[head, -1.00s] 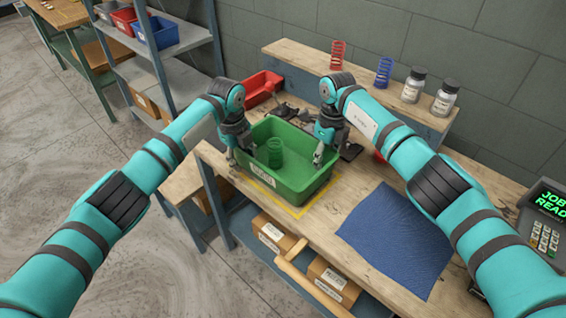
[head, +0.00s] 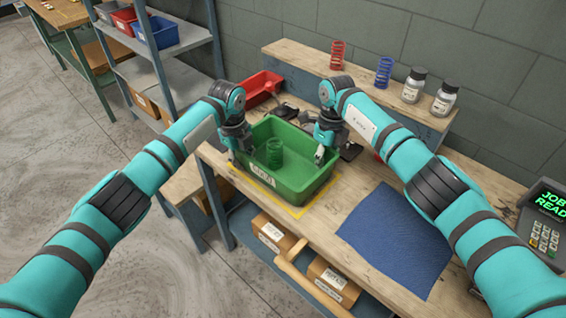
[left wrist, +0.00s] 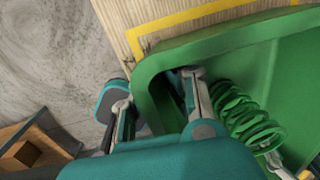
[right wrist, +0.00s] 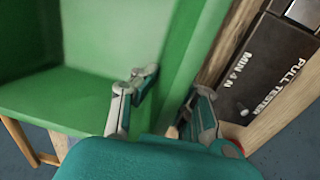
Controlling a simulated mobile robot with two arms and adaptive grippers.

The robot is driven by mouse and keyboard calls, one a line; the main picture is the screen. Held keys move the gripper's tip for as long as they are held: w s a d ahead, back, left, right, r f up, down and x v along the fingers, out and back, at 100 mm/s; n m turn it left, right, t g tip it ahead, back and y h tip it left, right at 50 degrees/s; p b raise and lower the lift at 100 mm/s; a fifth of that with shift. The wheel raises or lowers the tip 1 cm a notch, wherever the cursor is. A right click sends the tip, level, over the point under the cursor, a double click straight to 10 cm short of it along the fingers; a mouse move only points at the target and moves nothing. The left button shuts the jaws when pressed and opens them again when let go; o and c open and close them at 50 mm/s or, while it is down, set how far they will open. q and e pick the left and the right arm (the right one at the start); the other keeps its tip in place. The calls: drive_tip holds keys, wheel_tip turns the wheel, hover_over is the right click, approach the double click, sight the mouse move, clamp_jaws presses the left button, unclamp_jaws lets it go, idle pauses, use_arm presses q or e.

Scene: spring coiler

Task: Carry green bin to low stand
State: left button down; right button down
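The green bin (head: 310,181) is above the yellow-taped area of the wooden bench, and a green spring (head: 275,152) stands inside it. My left gripper (head: 238,143) is at the bin's left wall. In the left wrist view one finger is inside the wall and one outside, with the green spring (left wrist: 245,118) beside the inner finger. My right gripper (head: 322,146) straddles the right wall, also seen in the right wrist view (right wrist: 172,95). Both appear shut on the bin walls, though the contact is partly hidden.
A blue mat (head: 397,238) lies right of the bin, and a red bin (head: 262,86) behind it. The rear ledge holds a red spring (head: 337,55), a blue spring (head: 384,72) and two bottles (head: 413,86). A metal shelf (head: 178,38) stands at left. Floor at left is open.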

sight(240, 152)
use_arm(q)
drive_tip(key=shift+r, duration=0.15)
use_arm(e)
drive_tip(key=shift+r, duration=0.15)
